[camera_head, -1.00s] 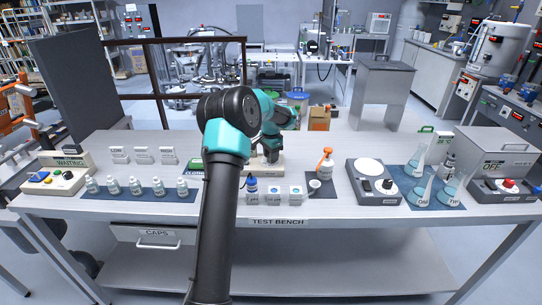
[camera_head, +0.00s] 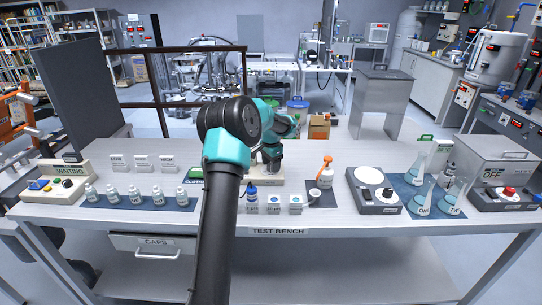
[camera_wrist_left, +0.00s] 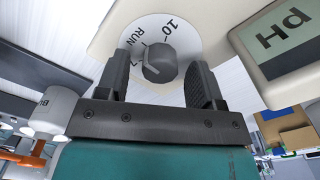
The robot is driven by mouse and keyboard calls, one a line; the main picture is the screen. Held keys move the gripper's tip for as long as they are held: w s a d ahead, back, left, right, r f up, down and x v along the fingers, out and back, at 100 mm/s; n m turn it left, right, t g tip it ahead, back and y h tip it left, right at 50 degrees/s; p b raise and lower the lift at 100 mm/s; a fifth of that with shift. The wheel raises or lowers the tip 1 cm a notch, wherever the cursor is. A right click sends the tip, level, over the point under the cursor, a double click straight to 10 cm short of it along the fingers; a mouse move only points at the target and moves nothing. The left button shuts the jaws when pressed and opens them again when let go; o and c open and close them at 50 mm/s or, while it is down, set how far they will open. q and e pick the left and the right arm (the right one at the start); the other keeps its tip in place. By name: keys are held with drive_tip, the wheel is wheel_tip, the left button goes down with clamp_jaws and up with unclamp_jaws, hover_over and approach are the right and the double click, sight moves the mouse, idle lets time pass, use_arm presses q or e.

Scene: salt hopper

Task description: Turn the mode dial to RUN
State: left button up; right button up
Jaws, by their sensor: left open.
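The mode dial is a dark round knob (camera_wrist_left: 160,62) on a white disc marked 10 and RUN in the left wrist view. The disc is on a pale meter body (camera_wrist_left: 110,22) with a pH display (camera_wrist_left: 283,38). My left gripper (camera_wrist_left: 160,78) is open, one finger on each side of the knob. I cannot tell if either finger touches it, or exactly which mark the knob points to. In the head view my left gripper (camera_head: 268,168) reaches down over the pale meter (camera_head: 266,182), mostly hiding it. My right gripper is not in view.
A blue-capped bottle (camera_head: 252,194) and small labelled cups (camera_head: 274,201) stand in front of the meter. An orange-topped bottle (camera_head: 325,174) is to its right, beside a stirrer plate (camera_head: 375,203). Several small bottles (camera_head: 134,194) stand on a blue mat at left.

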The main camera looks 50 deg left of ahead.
use_arm(q)
wheel_tip(320, 180, up, 17)
drive_tip(key=shift+r, duration=0.2)
idle(0.4)
idle(0.3)
